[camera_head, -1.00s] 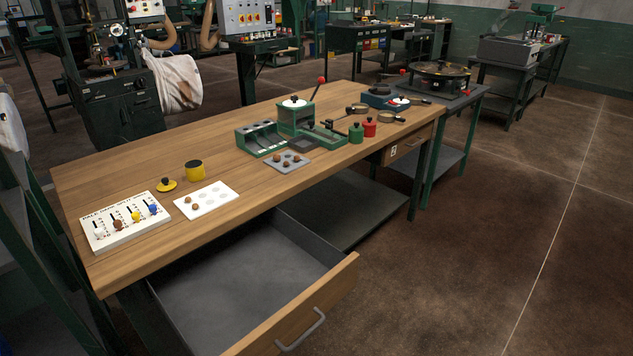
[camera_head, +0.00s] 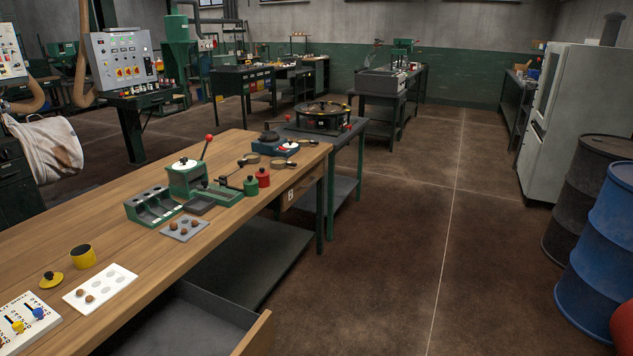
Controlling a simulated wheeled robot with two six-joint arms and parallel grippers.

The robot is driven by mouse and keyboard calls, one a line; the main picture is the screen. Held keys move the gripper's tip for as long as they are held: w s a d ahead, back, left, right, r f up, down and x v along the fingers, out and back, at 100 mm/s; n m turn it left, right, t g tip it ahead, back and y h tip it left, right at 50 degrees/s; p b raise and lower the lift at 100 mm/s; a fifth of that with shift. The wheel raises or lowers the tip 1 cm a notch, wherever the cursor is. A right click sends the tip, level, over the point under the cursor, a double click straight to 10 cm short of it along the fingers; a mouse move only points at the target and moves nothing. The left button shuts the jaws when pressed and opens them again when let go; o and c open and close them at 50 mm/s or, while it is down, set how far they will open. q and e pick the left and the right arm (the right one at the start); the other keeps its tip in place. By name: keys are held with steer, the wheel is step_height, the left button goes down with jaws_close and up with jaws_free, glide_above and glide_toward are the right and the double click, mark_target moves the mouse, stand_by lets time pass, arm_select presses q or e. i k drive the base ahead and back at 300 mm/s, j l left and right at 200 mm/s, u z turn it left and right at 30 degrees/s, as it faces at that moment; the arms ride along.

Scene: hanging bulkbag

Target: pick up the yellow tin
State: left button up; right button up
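The yellow tin (camera_head: 83,256) stands upright on the wooden workbench (camera_head: 150,257), towards the left of the head view. Its top looks dark, and a yellow lid (camera_head: 51,280) with a dark knob lies on the bench just left of it. A white card (camera_head: 101,287) with a few brown pieces lies close to the tin on its near right side. Neither of my grippers is in view.
An open grey drawer (camera_head: 190,325) juts from the bench front. A white slider board (camera_head: 28,322) is at lower left. Green tools and small red and green tins (camera_head: 263,177) stand farther along. Open floor (camera_head: 400,260) lies right; a blue barrel (camera_head: 607,260) stands at far right.

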mark_target(83, 256)
steer(key=u, duration=1.45)
steer(key=i+l+u, duration=0.1)
steer(key=l, duration=0.2)
steer(key=i+l+u, duration=0.25)
steer(key=l, duration=0.4)
steer(key=i+l+u, duration=0.15)
steer(key=l, duration=0.25)
steer(key=i, duration=0.1)
